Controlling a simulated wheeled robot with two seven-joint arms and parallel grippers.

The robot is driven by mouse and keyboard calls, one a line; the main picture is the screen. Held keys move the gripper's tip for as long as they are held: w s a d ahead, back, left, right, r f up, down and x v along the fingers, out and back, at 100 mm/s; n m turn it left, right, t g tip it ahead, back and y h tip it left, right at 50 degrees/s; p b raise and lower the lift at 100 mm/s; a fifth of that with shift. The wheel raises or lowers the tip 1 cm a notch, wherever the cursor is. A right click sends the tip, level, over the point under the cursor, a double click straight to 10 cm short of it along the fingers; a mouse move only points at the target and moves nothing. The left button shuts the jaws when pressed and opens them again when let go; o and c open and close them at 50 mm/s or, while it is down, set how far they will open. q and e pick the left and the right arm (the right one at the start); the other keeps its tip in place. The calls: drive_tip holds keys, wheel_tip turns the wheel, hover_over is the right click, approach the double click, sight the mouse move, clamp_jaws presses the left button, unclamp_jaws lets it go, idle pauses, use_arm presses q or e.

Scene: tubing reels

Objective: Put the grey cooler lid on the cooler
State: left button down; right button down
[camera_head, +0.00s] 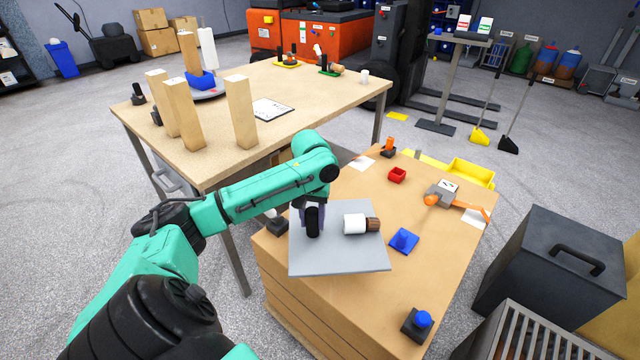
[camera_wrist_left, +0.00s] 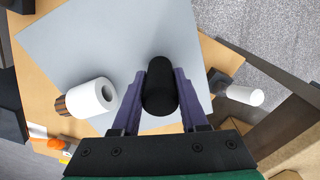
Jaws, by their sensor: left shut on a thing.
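A flat light-grey square panel (camera_head: 338,262), which looks like the cooler lid, lies over the wooden worktop. It also shows in the left wrist view (camera_wrist_left: 100,30). My left gripper (camera_head: 312,225) points down at its left part. Its purple fingers are shut on an upright black cylindrical grip (camera_wrist_left: 160,88) that stands over the panel. I cannot tell whether the panel touches the worktop. A white roll with a brown end (camera_head: 355,224) lies on its side on the panel, right of the gripper. I cannot tell for sure which thing is the cooler. My right gripper is not in view.
The worktop (camera_head: 340,300) holds a blue piece (camera_head: 404,240), a blue knob (camera_head: 420,320), a red cup (camera_head: 397,175) and an orange-handled tool (camera_head: 440,198). A dark grey box with a top handle (camera_head: 530,280) stands at right. A larger table (camera_head: 310,90) with wooden blocks stands behind.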

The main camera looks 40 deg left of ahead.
use_arm(q)
wheel_tip(320, 180, down, 13)
drive_tip(key=shift+w+r+b, duration=0.1)
drive_tip(key=shift+r+b, duration=0.05)
drive_tip(key=shift+b, duration=0.4)
drive_tip(key=shift+c, duration=2.2)
unclamp_jaws()
